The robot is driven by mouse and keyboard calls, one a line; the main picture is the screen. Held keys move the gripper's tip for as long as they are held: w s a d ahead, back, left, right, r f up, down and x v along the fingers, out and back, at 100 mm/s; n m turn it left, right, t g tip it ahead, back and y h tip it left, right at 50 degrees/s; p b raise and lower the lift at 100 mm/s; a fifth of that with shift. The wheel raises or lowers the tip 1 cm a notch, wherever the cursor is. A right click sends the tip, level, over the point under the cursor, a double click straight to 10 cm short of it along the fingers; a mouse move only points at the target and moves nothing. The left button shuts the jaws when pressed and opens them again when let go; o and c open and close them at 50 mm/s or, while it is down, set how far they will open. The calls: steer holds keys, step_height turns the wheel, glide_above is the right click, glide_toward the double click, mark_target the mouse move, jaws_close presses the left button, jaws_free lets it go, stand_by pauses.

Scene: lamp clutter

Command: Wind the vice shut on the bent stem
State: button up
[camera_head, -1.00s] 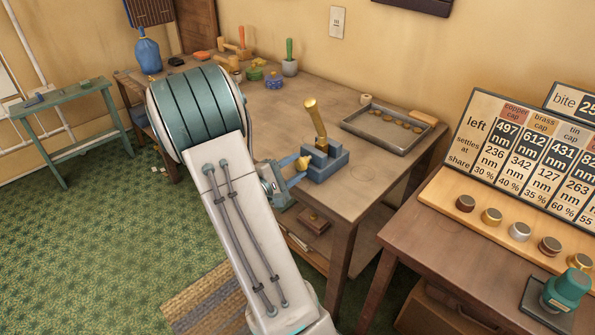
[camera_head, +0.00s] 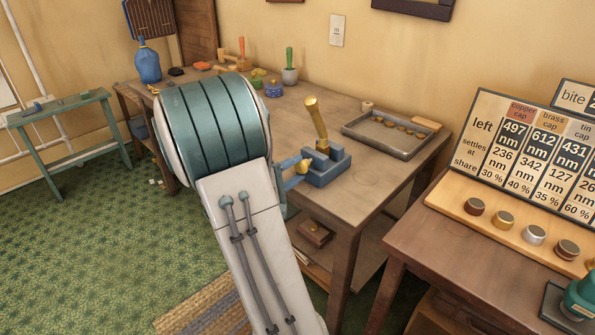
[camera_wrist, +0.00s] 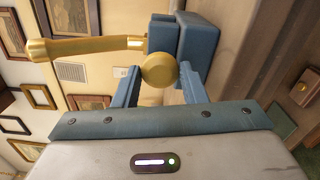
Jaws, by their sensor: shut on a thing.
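The blue vice (camera_head: 325,172) sits at the front edge of the wooden workbench. The brass bent stem (camera_head: 316,118) stands up out of the vice jaws, its top bent over to the left. In the wrist view the stem (camera_wrist: 90,47) runs in from the left to the blue jaws (camera_wrist: 195,50). Whether the jaws press on it I cannot tell. My gripper (camera_wrist: 160,72) is shut on the vice's round brass knob (camera_wrist: 160,68), with one blue finger on each side. In the head view my arm hides most of the gripper, and the knob (camera_head: 302,166) shows just left of the vice.
A grey tray (camera_head: 352,128) of small caps lies behind the vice to the right. A potted green-handled tool (camera_head: 289,74) and other clutter stand at the back. A second table with a chart board (camera_head: 540,140) and a row of caps is at the right.

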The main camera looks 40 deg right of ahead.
steer(key=shift+f, duration=0.1)
steer(key=m+b, duration=0.1)
steer(key=b, duration=0.2)
steer(key=shift+f, duration=0.25)
steer(key=shift+m+b, duration=0.7)
steer(key=shift+b, duration=0.4)
steer(key=shift+r+m+b, duration=0.15)
steer(key=shift+m+b, duration=0.25)
steer(key=shift+b, duration=0.35)
steer(key=shift+r, duration=0.15)
